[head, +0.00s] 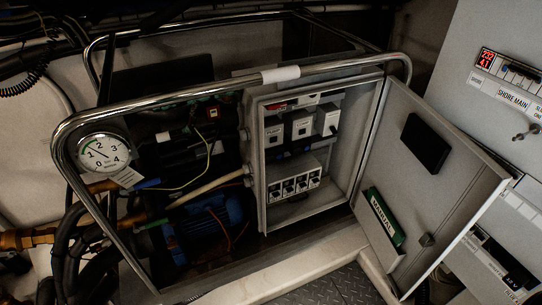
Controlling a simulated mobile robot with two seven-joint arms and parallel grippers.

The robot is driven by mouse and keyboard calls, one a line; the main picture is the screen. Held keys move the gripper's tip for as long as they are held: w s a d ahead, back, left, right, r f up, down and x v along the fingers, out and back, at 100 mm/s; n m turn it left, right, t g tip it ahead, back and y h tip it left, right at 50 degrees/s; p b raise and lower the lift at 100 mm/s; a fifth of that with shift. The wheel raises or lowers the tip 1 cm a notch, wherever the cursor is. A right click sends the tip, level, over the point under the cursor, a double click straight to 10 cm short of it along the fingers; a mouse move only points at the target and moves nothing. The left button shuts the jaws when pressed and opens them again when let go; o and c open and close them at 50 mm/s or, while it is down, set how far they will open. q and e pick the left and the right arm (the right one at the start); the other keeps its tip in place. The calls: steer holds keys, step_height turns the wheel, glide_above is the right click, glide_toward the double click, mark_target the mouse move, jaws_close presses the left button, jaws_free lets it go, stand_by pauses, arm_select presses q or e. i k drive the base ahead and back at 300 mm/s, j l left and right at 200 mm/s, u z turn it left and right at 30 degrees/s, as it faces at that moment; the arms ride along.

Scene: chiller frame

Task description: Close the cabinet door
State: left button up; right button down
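The cabinet (257,165) is a grey box mounted inside a chrome tube frame, in the middle of the head view. Its door (449,190) stands wide open, swung out to the right on the cabinet's right edge. Inside the cabinet are white switch modules (301,127) and a socket block (294,184). Neither of my grippers shows in the head view.
The chrome tube frame (170,100) surrounds the cabinet. A round pressure gauge (103,154), hoses and a blue motor (207,228) fill the left. A grey panel marked SHORE MAIN (512,97) stands right of the door. Dark tread-plate floor (335,285) lies below.

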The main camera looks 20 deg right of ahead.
mark_target(432, 180)
steer(key=z, duration=2)
steer(key=u, duration=0.3)
steer(key=i+j, duration=0.05)
